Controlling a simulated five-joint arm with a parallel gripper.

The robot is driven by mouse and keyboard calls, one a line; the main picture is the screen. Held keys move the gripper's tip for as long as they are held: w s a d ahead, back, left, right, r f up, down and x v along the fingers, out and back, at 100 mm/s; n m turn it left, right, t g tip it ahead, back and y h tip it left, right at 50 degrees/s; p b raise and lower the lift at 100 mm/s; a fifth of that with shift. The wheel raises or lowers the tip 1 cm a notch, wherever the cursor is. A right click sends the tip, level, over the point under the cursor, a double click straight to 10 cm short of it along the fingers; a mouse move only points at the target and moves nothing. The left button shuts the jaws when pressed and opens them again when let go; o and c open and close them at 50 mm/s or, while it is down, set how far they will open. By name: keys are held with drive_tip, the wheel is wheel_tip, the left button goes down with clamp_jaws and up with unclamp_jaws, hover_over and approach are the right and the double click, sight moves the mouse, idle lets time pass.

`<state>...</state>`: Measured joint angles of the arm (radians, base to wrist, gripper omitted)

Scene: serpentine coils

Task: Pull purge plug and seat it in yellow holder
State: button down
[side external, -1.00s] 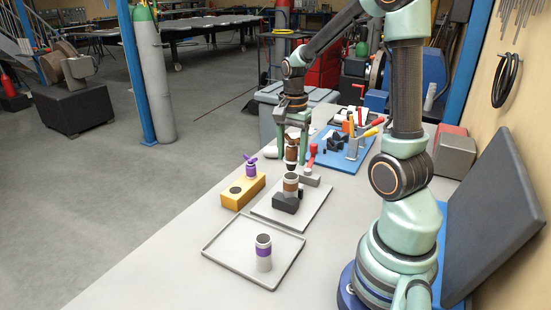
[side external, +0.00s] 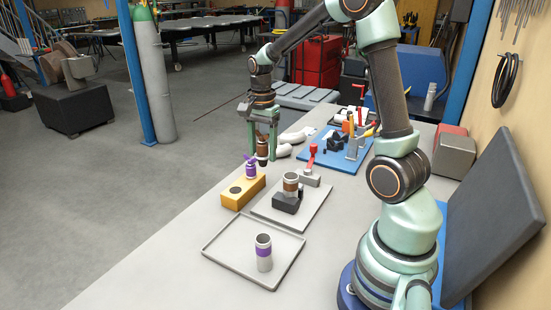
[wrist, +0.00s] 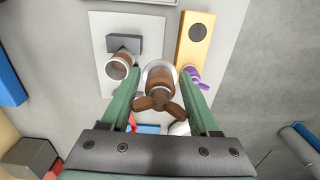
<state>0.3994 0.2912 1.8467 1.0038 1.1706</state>
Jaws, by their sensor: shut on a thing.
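My gripper (side external: 263,153) is shut on the brown purge plug (side external: 263,147), which has a winged handle in the wrist view (wrist: 158,92). The plug is held upright in the air, behind and slightly right of the yellow holder (side external: 243,201). The holder has a dark round socket on its near end, apparently empty, and a purple winged plug (side external: 249,170) at its far end. The holder is at the upper right in the wrist view (wrist: 190,52). The brown-banded tube (side external: 290,187) stands open-topped in a black block, apart from the plug.
A tray (side external: 222,256) in front holds a purple-banded tube (side external: 264,252). A blue mat (side external: 341,163) with tools is at the back right.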

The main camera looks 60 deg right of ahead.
drive_tip(key=w+a+f, duration=0.4)
drive_tip(key=w+f, duration=0.2)
drive_tip(key=shift+w+f, duration=0.35)
drive_tip(key=shift+f, duration=0.05)
drive_tip(key=shift+a+f, duration=0.1)
drive_tip(key=shift+f, duration=0.15)
idle(0.8)
drive_tip(key=shift+f, duration=1.15)
drive_tip(key=shift+f, duration=0.65)
